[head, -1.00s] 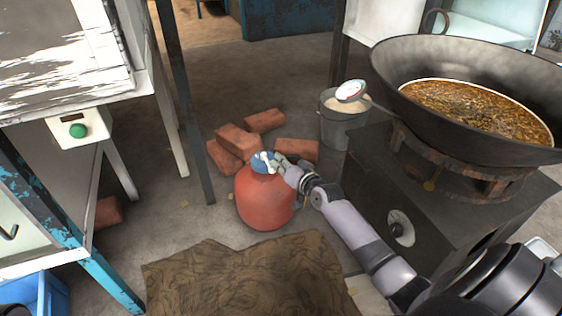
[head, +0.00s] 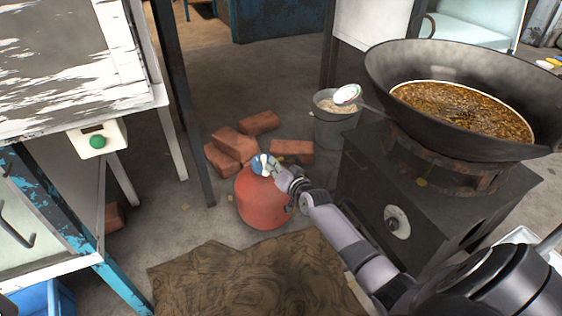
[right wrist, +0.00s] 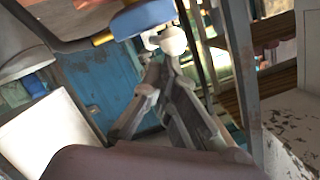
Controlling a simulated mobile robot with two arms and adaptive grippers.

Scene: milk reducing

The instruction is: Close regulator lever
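A red gas cylinder (head: 262,203) stands upright on the floor, with a blue regulator (head: 258,164) on top. The regulator's white lever (head: 265,163) shows beside my right gripper (head: 275,169). In the right wrist view the blue regulator (right wrist: 145,17) is at the top, and the white lever knob (right wrist: 172,41) is just beyond my right fingertips (right wrist: 162,68). The fingers converge and look shut, with nothing clearly between them. Whether the tips touch the lever is unclear. My left gripper is not in view.
Several bricks (head: 235,143) lie behind the cylinder. A grey bucket (head: 333,125) and a black stove (head: 397,195) with a large wok (head: 378,72) stand right of it. A brown mat (head: 250,280) lies in front. A white table (head: 60,60) is at the left.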

